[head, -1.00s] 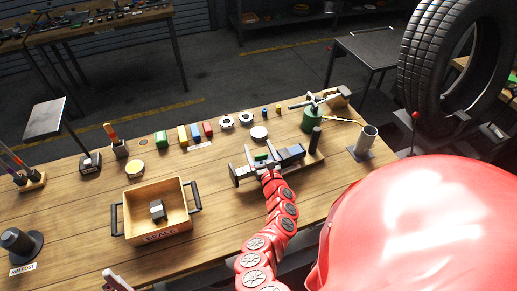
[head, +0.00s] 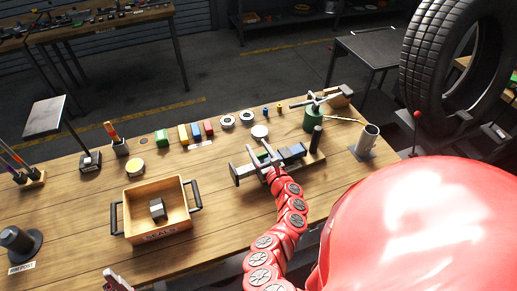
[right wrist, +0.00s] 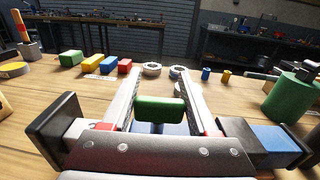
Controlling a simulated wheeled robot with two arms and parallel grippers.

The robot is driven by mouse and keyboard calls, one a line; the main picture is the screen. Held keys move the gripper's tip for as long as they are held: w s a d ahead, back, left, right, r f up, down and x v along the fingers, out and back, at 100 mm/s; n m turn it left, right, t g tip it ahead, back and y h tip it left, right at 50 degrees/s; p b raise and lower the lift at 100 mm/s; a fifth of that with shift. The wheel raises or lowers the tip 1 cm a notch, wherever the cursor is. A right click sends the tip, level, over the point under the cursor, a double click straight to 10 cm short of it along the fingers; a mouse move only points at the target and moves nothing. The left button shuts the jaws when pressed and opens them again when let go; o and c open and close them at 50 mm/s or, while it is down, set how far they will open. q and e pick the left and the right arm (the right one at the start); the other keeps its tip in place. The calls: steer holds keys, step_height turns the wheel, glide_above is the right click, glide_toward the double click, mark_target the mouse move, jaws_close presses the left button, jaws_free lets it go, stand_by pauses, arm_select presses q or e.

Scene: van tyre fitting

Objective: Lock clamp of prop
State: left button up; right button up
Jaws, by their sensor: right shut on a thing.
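The prop (head: 290,154), a dark bar-like device with a black end plate, lies on the wooden bench in the head view. In the right wrist view its black end (right wrist: 65,130) is at left and a blue-and-black part (right wrist: 270,140) at right. My right gripper (head: 262,150) reaches over its middle. In the right wrist view, its two fingers (right wrist: 160,98) stand on either side of a green clamp handle (right wrist: 160,108), shut on it. The handle's lower part is hidden by the gripper body. A red-and-pale tip of my left gripper (head: 115,282) shows at the bottom edge; its jaws are unclear.
A green bottle-like container (head: 313,119) and a black post (head: 315,139) stand close right of the prop. A wooden seals crate (head: 186,208) stands left. Coloured blocks (head: 196,132) and pale rings (head: 227,121) lie behind. Bare bench lies between crate and prop.

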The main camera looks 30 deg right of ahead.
steer(key=o, duration=1.4)
steer(key=shift+s, duration=0.1)
steer(key=s+b, duration=0.2)
steer(key=s, duration=0.3)
steer(key=s+a+b, duration=0.1)
steer(key=s, duration=0.5)
steer(key=s+a+b, duration=0.1)
steer(key=s+b, duration=0.1)
steer(key=s, duration=0.4)
steer(key=shift+a+b, duration=0.25)
steer(key=shift+b, duration=0.1)
